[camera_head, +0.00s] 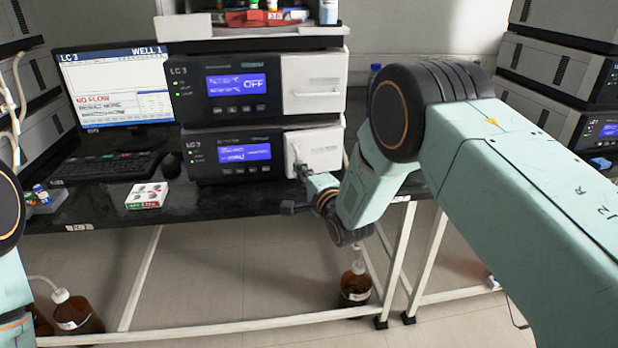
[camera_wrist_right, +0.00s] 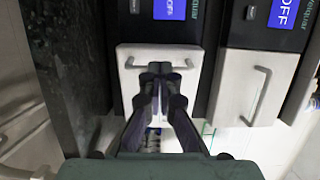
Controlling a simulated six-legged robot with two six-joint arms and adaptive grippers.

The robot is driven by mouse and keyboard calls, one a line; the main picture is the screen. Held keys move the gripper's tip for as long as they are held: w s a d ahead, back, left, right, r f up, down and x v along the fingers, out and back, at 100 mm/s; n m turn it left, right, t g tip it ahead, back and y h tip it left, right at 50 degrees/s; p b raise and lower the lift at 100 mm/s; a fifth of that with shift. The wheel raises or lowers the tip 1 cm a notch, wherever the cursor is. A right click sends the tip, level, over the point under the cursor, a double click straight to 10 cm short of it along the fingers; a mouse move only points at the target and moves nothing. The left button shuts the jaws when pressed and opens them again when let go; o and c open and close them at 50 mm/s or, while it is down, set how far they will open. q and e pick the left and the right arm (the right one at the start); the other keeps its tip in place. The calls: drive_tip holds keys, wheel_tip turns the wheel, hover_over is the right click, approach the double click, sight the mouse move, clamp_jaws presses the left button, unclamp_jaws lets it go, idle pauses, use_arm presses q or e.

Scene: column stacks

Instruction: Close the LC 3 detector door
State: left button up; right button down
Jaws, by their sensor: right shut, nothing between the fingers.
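The LC 3 stack has a lower module, the detector (camera_head: 235,152), with a lit blue screen and a white door (camera_head: 322,145) on its right side. The door looks near its front face, but I cannot tell whether it is fully flush. In the right wrist view, the white door (camera_wrist_right: 133,85) with its grey bar handle (camera_wrist_right: 130,62) lies straight ahead. My right gripper (camera_head: 300,168) is shut and empty, at the door's left part by the handle. Its fingertips (camera_wrist_right: 160,68) overlap the handle in the picture; contact is unclear. My left gripper is out of view.
An upper module (camera_head: 225,88) with its own closed white door (camera_head: 315,82) sits above. A monitor (camera_head: 118,85), keyboard (camera_head: 105,168) and small box (camera_head: 147,196) are at left on the black bench. Brown bottles (camera_head: 355,285) stand below. Another stack (camera_head: 555,85) is at right.

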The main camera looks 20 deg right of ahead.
drive_tip(key=shift+w+a+b, duration=0.25)
drive_tip(key=shift+w+a, duration=0.05)
drive_tip(key=shift+w, duration=0.3)
drive_tip(key=shift+w+a+b, duration=0.2)
drive_tip(key=shift+w+a, duration=0.05)
drive_tip(key=shift+w, duration=0.35)
drive_tip(key=shift+s, duration=0.1)
